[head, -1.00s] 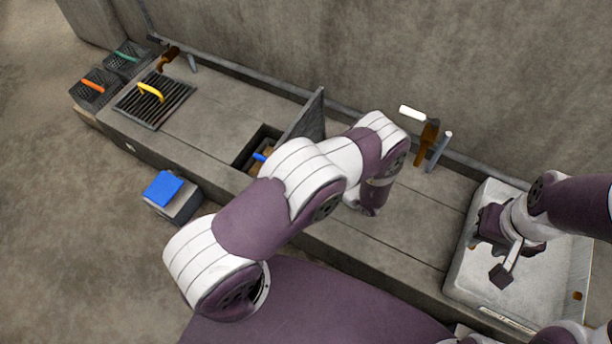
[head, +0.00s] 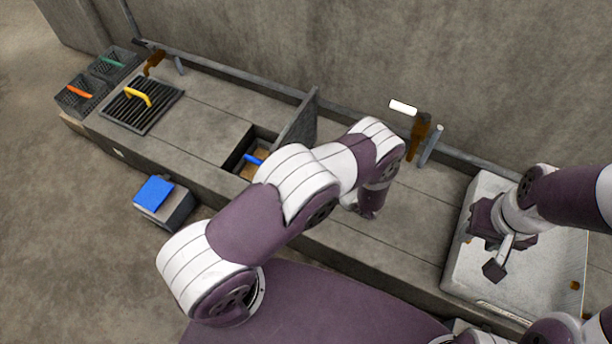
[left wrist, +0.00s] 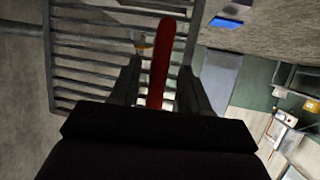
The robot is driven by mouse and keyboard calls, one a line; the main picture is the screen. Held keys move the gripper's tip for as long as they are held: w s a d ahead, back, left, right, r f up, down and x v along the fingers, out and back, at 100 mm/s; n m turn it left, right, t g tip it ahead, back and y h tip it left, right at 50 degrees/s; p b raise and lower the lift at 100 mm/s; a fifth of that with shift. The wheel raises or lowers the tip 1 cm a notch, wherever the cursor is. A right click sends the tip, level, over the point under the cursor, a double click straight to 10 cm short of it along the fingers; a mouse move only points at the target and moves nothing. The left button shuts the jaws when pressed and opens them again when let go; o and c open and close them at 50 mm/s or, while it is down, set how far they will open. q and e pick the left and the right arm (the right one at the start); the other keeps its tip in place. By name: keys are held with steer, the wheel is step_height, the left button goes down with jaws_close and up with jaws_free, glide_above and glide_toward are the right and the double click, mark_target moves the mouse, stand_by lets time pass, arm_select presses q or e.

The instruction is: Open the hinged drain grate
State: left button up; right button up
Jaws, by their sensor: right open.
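A dark slatted grate (left wrist: 85,55) with a red handle (left wrist: 160,60) fills much of the left wrist view. The handle runs between the two fingers of my left gripper (left wrist: 160,85); I cannot tell whether they press on it. In the head view my left gripper is hidden behind my own arm. There a dark panel (head: 299,120) stands steeply raised at the right edge of an open pit (head: 236,153). It is probably this grate, seen nearly edge-on. My right gripper (head: 495,262) is open and empty above the pale basin.
A flat grate with a yellow handle (head: 142,101) lies on the left of the counter. A blue-handled item (head: 253,159) is in the pit. Dark baskets (head: 80,95) stand far left. A blue-topped box (head: 154,191) is on the floor. The pale basin (head: 462,276) is at right.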

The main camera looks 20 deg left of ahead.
arm_select(q)
steer(key=shift+d, duration=0.1)
steer(key=p+v, duration=0.3)
steer(key=v, duration=0.9)
steer(key=shift+d, duration=0.25)
steer(key=shift+r, duration=0.1)
